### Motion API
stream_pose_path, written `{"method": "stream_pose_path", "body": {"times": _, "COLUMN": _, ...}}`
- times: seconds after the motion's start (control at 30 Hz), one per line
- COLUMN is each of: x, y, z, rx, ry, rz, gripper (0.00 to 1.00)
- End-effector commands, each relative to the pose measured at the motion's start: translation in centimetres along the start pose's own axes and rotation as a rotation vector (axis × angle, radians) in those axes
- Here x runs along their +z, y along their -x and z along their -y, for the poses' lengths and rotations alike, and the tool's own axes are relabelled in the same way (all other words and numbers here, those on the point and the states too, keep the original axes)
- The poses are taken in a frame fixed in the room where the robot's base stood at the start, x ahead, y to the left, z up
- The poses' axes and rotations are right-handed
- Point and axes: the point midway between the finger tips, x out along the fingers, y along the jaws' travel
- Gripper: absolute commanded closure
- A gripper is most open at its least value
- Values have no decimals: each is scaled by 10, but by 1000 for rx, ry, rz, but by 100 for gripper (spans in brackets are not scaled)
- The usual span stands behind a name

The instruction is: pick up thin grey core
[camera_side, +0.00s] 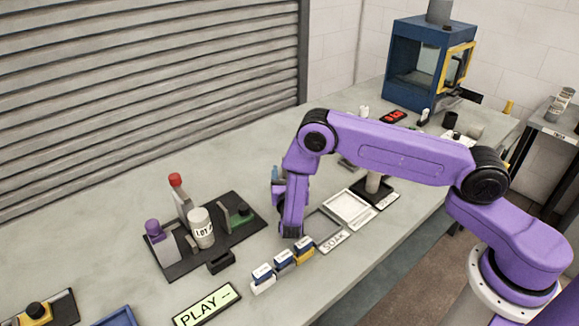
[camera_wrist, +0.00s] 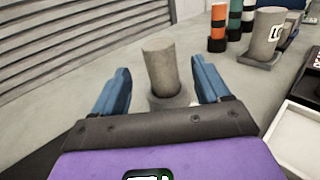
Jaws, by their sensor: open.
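A plain thin grey core (camera_wrist: 161,72) stands in a low grey round holder (camera_wrist: 168,101) in the wrist view. It looks slightly tilted there. My gripper (camera_wrist: 159,64) is open, with one blue finger on each side of the core and visible gaps between them. In the side view my purple wrist hides the core, and only a bit of a blue finger of my gripper (camera_side: 275,175) shows. A wider grey core with a label (camera_wrist: 264,36) stands on a base at the upper right of the wrist view.
Orange-and-black (camera_wrist: 217,28) and green-banded (camera_wrist: 235,20) cylinders stand behind. A white tray (camera_side: 350,207) lies right of my gripper. Small labelled blocks (camera_side: 283,258) sit in front, and a black fixture board (camera_side: 185,262) is at left. The bench's back left is clear.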

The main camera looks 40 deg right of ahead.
Motion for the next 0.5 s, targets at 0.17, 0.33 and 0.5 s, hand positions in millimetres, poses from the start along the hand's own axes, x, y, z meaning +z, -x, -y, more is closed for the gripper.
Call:
{"method": "stream_pose_path", "body": {"times": 0.17, "x": 0, "y": -18, "z": 1, "rx": -3, "ry": -1, "rz": 0, "gripper": 24}}
{"method": "stream_pose_path", "body": {"times": 0.33, "x": 0, "y": -45, "z": 1, "rx": -3, "ry": -2, "rz": 1, "gripper": 24}}
{"method": "stream_pose_path", "body": {"times": 0.5, "x": 0, "y": -60, "z": 0, "rx": -1, "ry": 0, "rz": 0, "gripper": 24}}
